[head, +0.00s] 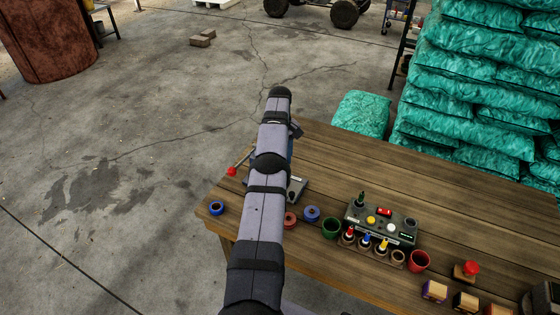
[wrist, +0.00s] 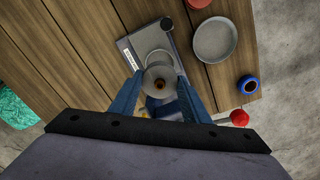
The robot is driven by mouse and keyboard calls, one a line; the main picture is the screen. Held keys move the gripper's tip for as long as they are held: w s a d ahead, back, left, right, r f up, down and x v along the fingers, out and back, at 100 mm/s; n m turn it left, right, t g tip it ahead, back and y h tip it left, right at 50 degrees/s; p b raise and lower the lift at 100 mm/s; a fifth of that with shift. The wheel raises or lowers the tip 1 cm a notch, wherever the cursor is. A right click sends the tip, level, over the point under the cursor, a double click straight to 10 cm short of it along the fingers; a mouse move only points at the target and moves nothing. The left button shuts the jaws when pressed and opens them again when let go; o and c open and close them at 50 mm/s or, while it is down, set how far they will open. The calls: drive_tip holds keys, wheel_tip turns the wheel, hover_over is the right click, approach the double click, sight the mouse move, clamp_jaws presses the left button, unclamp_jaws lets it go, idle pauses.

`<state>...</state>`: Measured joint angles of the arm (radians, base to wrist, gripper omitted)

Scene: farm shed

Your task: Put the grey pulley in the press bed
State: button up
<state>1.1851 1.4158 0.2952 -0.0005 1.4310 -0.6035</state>
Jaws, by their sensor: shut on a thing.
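In the wrist view, my gripper (wrist: 160,82) has its two blue fingers closed on the grey pulley (wrist: 158,72), one on each side. The pulley is round and pale, with a brownish centre. It is in front of the press's grey base (wrist: 140,44), which carries a small label. I cannot tell whether the pulley touches the press bed or hangs above it. The press's red handle knob (wrist: 239,117) shows at the lower right. In the head view, my arm hides the pulley and most of the press; part of its base (head: 298,188) and the red knob (head: 231,171) show.
A grey round dish (wrist: 215,40) lies beside the press. A blue ring (head: 217,208) lies near the bench corner. A reddish ring (head: 290,220), a blue ring (head: 312,213), a green cup (head: 331,228) and a control box (head: 385,224) stand to the right. The back of the bench (head: 380,165) is clear.

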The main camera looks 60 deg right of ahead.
drive_tip(key=shift+f, duration=0.15)
drive_tip(key=shift+f+b, duration=3.85)
drive_tip(key=shift+f, duration=0.05)
drive_tip(key=shift+f+b, duration=0.35)
drive_tip(key=shift+b, duration=0.05)
drive_tip(key=o, duration=1.2)
drive_tip(key=shift+o, duration=0.5)
drive_tip(key=o, duration=0.4)
drive_tip(key=shift+o, duration=0.2)
drive_tip(key=shift+r, duration=0.15)
